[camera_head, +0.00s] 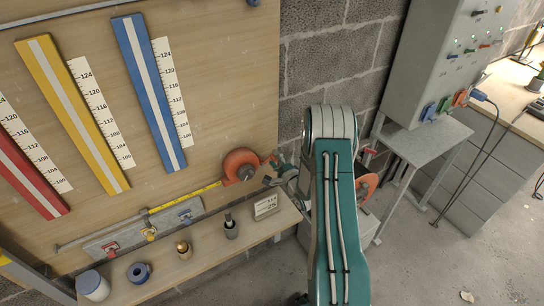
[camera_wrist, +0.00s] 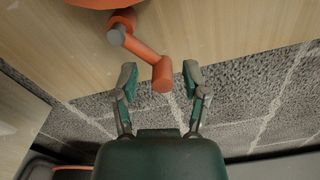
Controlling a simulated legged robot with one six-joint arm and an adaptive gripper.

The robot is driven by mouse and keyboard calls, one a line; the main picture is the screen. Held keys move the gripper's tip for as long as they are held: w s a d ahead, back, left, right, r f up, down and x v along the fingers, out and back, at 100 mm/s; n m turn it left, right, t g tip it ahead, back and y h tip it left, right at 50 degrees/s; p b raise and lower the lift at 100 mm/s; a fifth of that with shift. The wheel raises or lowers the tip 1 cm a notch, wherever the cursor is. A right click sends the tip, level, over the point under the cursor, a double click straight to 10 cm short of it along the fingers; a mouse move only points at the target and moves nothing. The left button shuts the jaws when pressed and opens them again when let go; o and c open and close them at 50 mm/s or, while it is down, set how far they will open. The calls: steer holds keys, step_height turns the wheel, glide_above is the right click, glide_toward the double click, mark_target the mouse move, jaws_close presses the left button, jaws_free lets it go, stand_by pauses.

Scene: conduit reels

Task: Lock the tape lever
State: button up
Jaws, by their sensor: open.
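An orange reel (camera_head: 241,165) is mounted on the wooden board, with yellow tape (camera_head: 185,199) running from it to the lower left. In the wrist view an orange crank-like lever (camera_wrist: 140,48) with a grey joint comes down from the reel's orange edge (camera_wrist: 95,2). My gripper (camera_wrist: 160,77) is open, and the lever's orange end lies between its two fingertips in the picture. I see gaps on both sides; the depth between them is unclear. In the head view my gripper (camera_head: 282,171) is beside the reel's right side, partly hidden by my arm.
A shelf (camera_head: 208,250) below holds a white jar (camera_head: 93,285), a blue roll (camera_head: 139,272), small cups and a display box (camera_head: 266,207). A grey plate (camera_head: 128,240) with coloured clamps sits above it. A grey cabinet (camera_head: 432,65) stands at right.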

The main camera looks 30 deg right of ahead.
steer(key=s, duration=1)
steer(key=shift+d, duration=0.15)
steer(key=a+r+n+g+h, duration=0.1)
steer(key=a+r+n+g, duration=0.1)
steer(key=r+n, duration=0.3)
steer(key=w+a+r+n+g+h, duration=0.1)
steer(key=a+r+n+g, duration=0.15)
steer(key=r, duration=0.55)
steer(key=a+r+n+g+h, duration=0.1)
steer(key=a+r+n+g, duration=0.15)
steer(key=r, duration=0.35)
steer(key=s+a+r+n+g, duration=0.1)
steer(key=s+a+r+n, duration=0.2)
steer(key=s, duration=0.5)
steer(key=s+a+r+n+g+y, duration=0.1)
steer(key=s+a+r+n+g, duration=0.1)
steer(key=s+a, duration=0.4)
steer(key=s+a+r+n+g+y, duration=0.1)
steer(key=s+a+r+n, duration=0.3)
steer(key=s, duration=0.6)
steer(key=shift+s+a+r+n+g, duration=0.35)
steer(key=shift+a+n+g, duration=0.3)
steer(key=shift+n, duration=0.25)
